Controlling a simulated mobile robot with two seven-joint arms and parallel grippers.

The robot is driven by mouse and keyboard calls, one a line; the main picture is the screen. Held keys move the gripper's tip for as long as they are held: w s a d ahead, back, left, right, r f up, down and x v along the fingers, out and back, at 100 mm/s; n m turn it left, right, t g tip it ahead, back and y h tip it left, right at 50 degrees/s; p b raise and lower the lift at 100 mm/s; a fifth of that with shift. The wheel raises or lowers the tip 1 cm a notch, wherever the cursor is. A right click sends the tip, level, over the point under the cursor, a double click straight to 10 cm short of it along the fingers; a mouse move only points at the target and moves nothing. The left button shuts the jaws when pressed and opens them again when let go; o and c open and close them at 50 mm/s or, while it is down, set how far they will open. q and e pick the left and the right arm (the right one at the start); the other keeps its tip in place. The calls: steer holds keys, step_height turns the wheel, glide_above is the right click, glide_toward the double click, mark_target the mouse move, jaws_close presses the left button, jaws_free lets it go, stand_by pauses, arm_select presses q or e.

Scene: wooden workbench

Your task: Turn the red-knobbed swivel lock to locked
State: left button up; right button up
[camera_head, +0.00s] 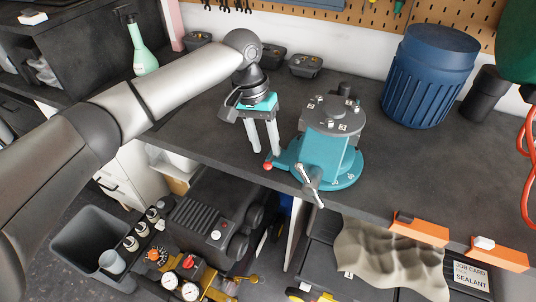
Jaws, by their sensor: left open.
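The teal swivel vise (325,152) with a grey round top stands on the dark workbench top near its front edge. A small red knob (267,166) sticks out at the left of its base, at the bench edge. A silver handle (311,184) hangs at the vise's front. My left gripper (264,152) points down just above and behind the red knob, left of the vise body. Its two pale fingers are apart with nothing seen between them; whether one touches the knob's lever I cannot tell. My right gripper is not in view.
A blue ribbed bin (430,76) and a black cylinder (484,95) stand to the right of the vise. Small dark trays (305,66) line the back wall. A green spray bottle (142,50) stands at the left.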

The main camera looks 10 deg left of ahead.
mark_target(273, 158)
arm_select(q)
steer(key=shift+d+f, duration=0.2)
steer(key=shift+f, duration=0.7)
steer(key=shift+d+f, duration=0.15)
steer(key=shift+f, duration=0.75)
jaws_close()
